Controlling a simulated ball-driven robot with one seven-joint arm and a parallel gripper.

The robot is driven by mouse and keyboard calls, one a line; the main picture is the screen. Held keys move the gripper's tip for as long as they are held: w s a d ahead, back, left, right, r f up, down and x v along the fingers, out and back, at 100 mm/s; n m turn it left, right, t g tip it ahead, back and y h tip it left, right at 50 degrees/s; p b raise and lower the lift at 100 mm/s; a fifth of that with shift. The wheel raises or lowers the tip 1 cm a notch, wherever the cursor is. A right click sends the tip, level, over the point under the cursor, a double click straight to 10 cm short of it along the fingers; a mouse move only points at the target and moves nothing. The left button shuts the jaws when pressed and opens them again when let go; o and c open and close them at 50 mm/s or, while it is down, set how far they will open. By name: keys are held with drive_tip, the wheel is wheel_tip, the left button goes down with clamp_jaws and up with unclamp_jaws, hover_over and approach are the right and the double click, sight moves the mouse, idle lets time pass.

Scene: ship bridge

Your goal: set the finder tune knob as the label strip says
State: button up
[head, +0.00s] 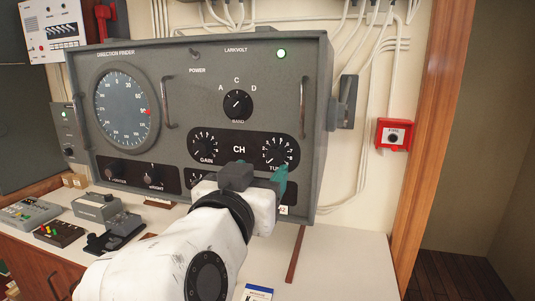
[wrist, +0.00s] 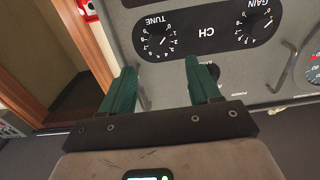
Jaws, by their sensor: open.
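The tune knob (head: 278,152) is a black dial with white numbers at the lower right of the grey direction finder (head: 215,95). The knob also shows upside down at the top of the wrist view (wrist: 156,40). Its exact setting is too small to read surely. My gripper (head: 262,177) is just below and in front of the knob, not touching it as far as I can see. In the wrist view its teal fingers stand apart with nothing between them. A small pale label (head: 283,210) shows beside my gripper; most of its text is hidden.
The gain knob (head: 204,145) sits left of the tune knob, and the band knob (head: 237,104) above. A metal handle (head: 303,108) stands out near the right edge. A red box (head: 393,134) hangs on the wall. Small devices (head: 98,207) crowd the desk's left.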

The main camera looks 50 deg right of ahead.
sight(274, 156)
drive_tip(key=p+x, duration=0.1)
drive_tip(key=x, duration=0.7)
drive_tip(key=shift+f+p, duration=0.1)
drive_tip(key=shift+p, duration=0.25)
drive_tip(key=c, duration=1)
